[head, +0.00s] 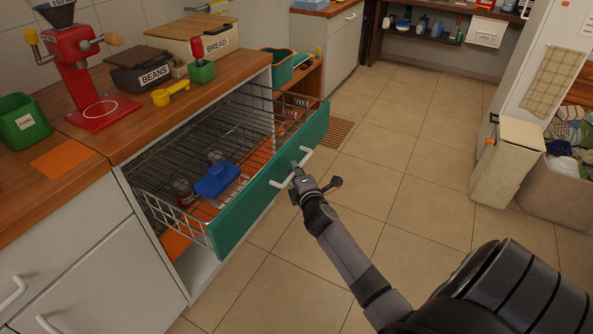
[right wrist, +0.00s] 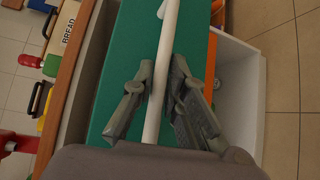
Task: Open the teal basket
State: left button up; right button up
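The teal basket (head: 262,190) is a wire drawer with a teal front panel, pulled well out of the wooden-topped counter. A white bar handle (head: 304,158) is on its front; the handle also shows in the right wrist view (right wrist: 165,35). My right gripper (head: 298,176) is at the handle, its fingers close on either side of the bar (right wrist: 163,68). The grip looks shut on the bar, though a narrow gap may show at one side. Inside the basket lie a blue container (head: 217,180) and a dark red jar (head: 184,192). My left gripper is out of view.
On the counter (head: 140,138) stand a red grinder (head: 78,60), a BEANS box (head: 140,72), a BREAD box (head: 215,42), a yellow scoop (head: 172,92) and a green container (head: 22,122). The tiled floor (head: 400,140) in front is clear. A cream bin (head: 507,165) stands at right.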

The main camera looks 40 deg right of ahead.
jog(key=o, duration=0.3)
jog(key=shift+o, duration=0.2)
jog(key=v, duration=1.2)
